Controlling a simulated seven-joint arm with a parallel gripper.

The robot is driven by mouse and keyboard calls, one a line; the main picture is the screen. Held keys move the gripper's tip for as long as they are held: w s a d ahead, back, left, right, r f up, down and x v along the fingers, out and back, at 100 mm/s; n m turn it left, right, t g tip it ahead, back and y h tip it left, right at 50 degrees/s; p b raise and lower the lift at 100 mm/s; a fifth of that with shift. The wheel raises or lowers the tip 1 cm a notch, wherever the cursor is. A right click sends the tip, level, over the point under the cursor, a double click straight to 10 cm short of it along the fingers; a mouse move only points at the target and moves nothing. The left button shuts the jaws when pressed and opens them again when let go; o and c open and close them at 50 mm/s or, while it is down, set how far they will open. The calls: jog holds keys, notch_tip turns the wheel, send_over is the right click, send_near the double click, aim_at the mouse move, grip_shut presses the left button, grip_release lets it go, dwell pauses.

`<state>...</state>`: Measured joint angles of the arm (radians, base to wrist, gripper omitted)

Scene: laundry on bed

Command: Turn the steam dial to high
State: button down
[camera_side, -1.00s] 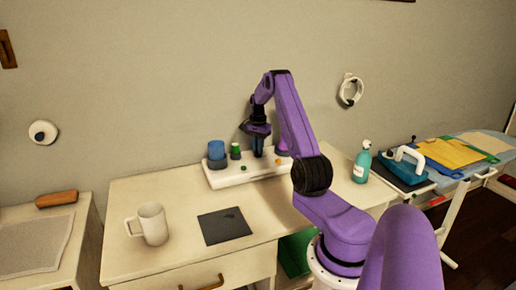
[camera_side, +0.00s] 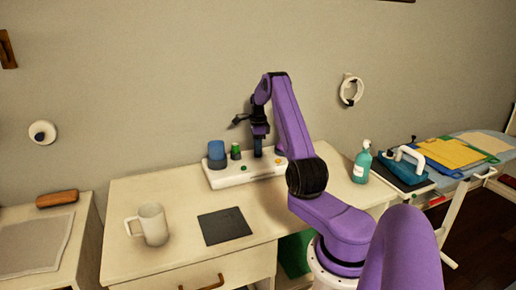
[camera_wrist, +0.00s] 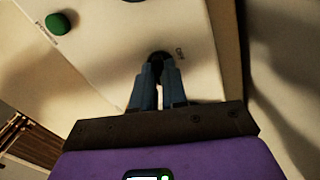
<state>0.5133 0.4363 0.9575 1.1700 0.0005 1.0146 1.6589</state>
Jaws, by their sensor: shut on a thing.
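A white control panel (camera_side: 224,181) stands at the back of the desk against the wall. It also shows in the wrist view (camera_wrist: 105,30). My gripper (camera_side: 257,153) points down at the panel between the green knob and the orange button. In the wrist view my gripper (camera_wrist: 157,68) is shut on a small dark dial (camera_wrist: 160,55), with one blue-grey finger on each side. Most of the dial is hidden by the fingers, so its setting cannot be told. A small printed label beside it is too blurred to read surely.
On the panel are a blue cylinder (camera_side: 216,150), a green knob (camera_side: 235,150), a green button (camera_wrist: 61,22) and an orange button (camera_side: 279,161). A white mug (camera_side: 152,224) and dark mat (camera_side: 225,226) lie in front. A teal bottle (camera_side: 362,164) stands right.

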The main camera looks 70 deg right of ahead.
jog(key=shift+r+m, duration=0.1)
jog(key=shift+m, duration=1.4)
jog(key=c, duration=1.2)
grip_release()
jog(key=shift+o, duration=0.2)
notch_tip(320, 180, up, 17)
jog(key=shift+r, duration=0.2)
